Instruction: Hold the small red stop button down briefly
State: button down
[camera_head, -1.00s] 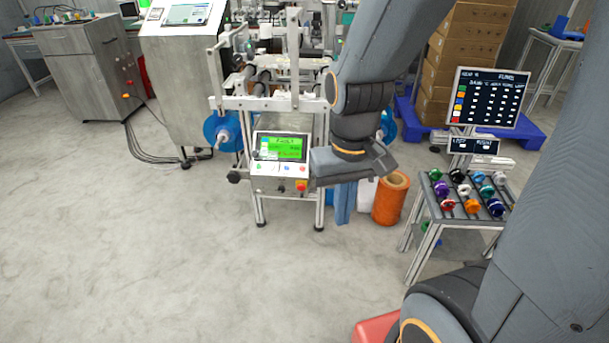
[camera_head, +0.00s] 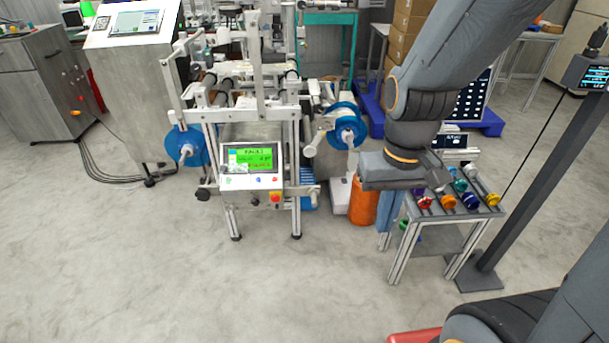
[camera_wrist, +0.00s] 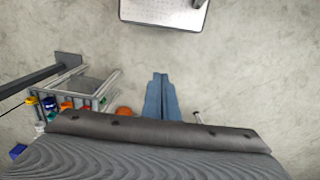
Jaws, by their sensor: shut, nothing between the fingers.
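The machine's control panel (camera_head: 253,165) has a lit green screen headed FAULT. Below the screen is a row of small buttons, and the small red stop button (camera_head: 274,180) is at its right end. A larger red knob on a yellow base (camera_head: 276,197) sits just below it. My gripper (camera_head: 388,230) points down, to the right of the panel and apart from it, in front of the orange roll. In the wrist view its blue fingers (camera_wrist: 160,76) are together and empty over the floor. The panel is not visible in the wrist view.
A small rack table (camera_head: 440,240) with coloured spools stands right of my gripper. An orange roll (camera_head: 363,203) stands behind it. A dark post (camera_head: 540,170) on a flat foot is at the right. The floor (camera_head: 180,270) in front of the machine is clear.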

jog(key=shift+d, duration=0.15)
jog(key=w+a+f+m+t+b, duration=0.3)
jog(key=w+f+b, duration=0.15)
jog(key=w, duration=0.45)
jog(key=w+a+f+m+t+y+b, duration=0.1)
jog(key=w+a+f+m+t+b, duration=0.15)
jog(key=w+f, duration=0.5)
jog(key=w+a+f+m+t+b, duration=0.2)
jog(key=w+f+b, duration=0.25)
jog(key=w, duration=0.65)
jog(key=w+a+f+m+t+y+b, duration=0.3)
jog(key=w+a+m+b, duration=0.1)
jog(key=w+a+b, duration=0.1)
jog(key=w+a+f+m+t+y+b, duration=0.3)
jog(key=w+a+b, duration=0.3)
jog(key=w+a, duration=0.2)
jog(key=shift+w+a+f+m+t, duration=0.15)
jog(key=shift+a+f+m+t, duration=0.35)
jog(key=shift+a+m+t, duration=0.4)
jog(key=shift+a+f, duration=0.1)
